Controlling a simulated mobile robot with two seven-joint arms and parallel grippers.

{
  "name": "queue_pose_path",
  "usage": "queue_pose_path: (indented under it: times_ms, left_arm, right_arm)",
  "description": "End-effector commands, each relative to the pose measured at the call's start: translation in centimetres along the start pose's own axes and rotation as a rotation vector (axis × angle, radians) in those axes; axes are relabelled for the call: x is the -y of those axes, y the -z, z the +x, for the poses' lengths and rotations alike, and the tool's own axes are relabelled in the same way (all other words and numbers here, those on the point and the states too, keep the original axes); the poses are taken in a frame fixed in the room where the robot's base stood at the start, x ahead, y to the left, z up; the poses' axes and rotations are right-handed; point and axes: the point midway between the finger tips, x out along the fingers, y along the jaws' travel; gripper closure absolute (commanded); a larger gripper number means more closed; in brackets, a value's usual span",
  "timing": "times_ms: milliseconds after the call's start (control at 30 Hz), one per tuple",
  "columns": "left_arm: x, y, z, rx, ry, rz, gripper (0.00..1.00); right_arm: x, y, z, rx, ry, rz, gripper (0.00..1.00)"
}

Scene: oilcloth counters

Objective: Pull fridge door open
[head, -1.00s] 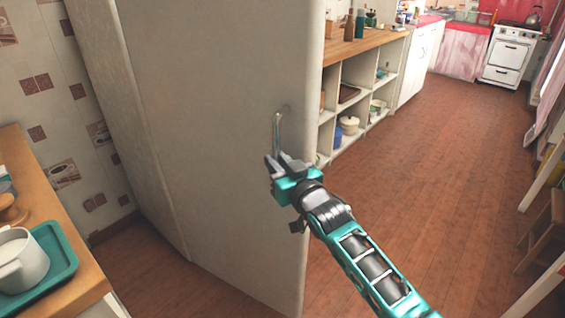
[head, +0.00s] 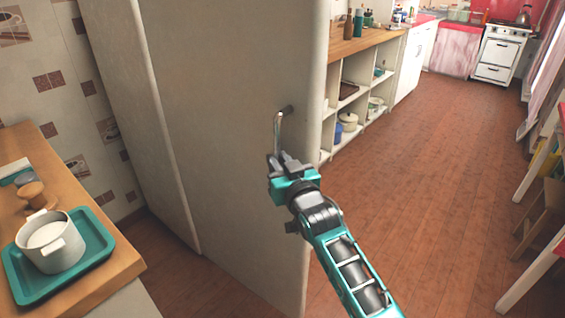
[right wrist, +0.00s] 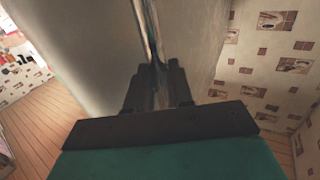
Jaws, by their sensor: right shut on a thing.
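The fridge door (head: 215,130) is a large pale panel in the middle of the head view. A metal bar handle (head: 279,128) stands out near its right edge. My right gripper (head: 280,160) is shut on the lower part of the handle. In the right wrist view the handle (right wrist: 152,35) runs down between the dark fingers of the gripper (right wrist: 158,85). The fridge body (head: 135,110) shows left of the door, with a vertical seam between them. I cannot tell how wide any gap there is. My left gripper is not in view.
A wooden counter (head: 100,210) at left holds a teal tray (head: 30,289) with a white pot (head: 50,245). Open shelves (head: 352,105) stand behind the door at right. A wooden stool (head: 540,215) is at far right. The brown floor (head: 420,190) between is clear.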

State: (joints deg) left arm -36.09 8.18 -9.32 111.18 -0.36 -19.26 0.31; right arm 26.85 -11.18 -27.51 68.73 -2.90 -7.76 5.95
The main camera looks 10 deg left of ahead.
Motion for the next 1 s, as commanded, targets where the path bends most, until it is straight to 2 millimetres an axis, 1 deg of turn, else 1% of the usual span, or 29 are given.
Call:
queue_pose_path:
  times_ms: [33, 533, 567, 700, 767, 1000]
  left_arm:
    - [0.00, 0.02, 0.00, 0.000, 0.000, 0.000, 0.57]
    - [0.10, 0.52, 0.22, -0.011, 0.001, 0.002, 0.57]
    - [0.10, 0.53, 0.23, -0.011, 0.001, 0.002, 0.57]
    - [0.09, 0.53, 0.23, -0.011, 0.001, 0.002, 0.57]
    - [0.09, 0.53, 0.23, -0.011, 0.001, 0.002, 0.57]
    - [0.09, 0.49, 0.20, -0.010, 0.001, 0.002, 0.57]
  right_arm:
    - [0.98, 0.88, 0.27, -0.017, 0.014, -0.001, 1.00]
    - [1.04, 0.94, 0.31, -0.018, 0.012, 0.000, 1.00]
    - [1.04, 0.94, 0.31, -0.018, 0.012, 0.000, 0.76]
    - [1.02, 0.87, 0.30, -0.016, 0.012, 0.001, 0.63]
    - [0.96, 0.78, 0.27, -0.014, 0.011, 0.001, 0.59]
    - [0.70, 0.43, 0.13, -0.008, 0.007, 0.002, 0.59]
